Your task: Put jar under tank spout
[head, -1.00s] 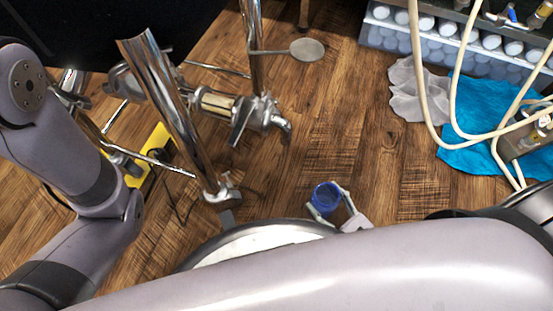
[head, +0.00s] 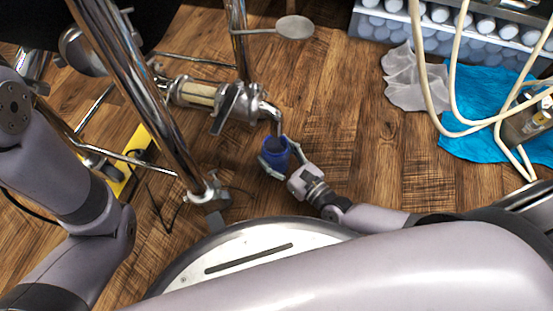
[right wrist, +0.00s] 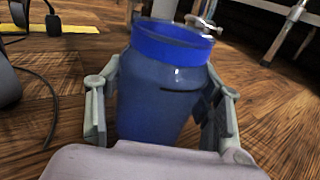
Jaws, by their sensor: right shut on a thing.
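The blue jar (head: 275,153) is in my right gripper (head: 279,163), whose two fingers close around its sides. In the head view the jar is right below the bent end of the tank spout (head: 276,122), which overlaps its rim in the picture; I cannot tell the height between them. In the right wrist view the jar (right wrist: 165,85) stands upright and open-topped between the fingers, with a metal fitting (right wrist: 205,22) behind its rim. My left gripper is not in view; only the left arm shows.
A metal tank leg (head: 135,85) and a valve with sight glass (head: 198,94) stand left of the jar. Pale hoses (head: 452,100), a blue cloth (head: 480,140), a grey cloth (head: 408,85) and a crate (head: 440,45) lie at right.

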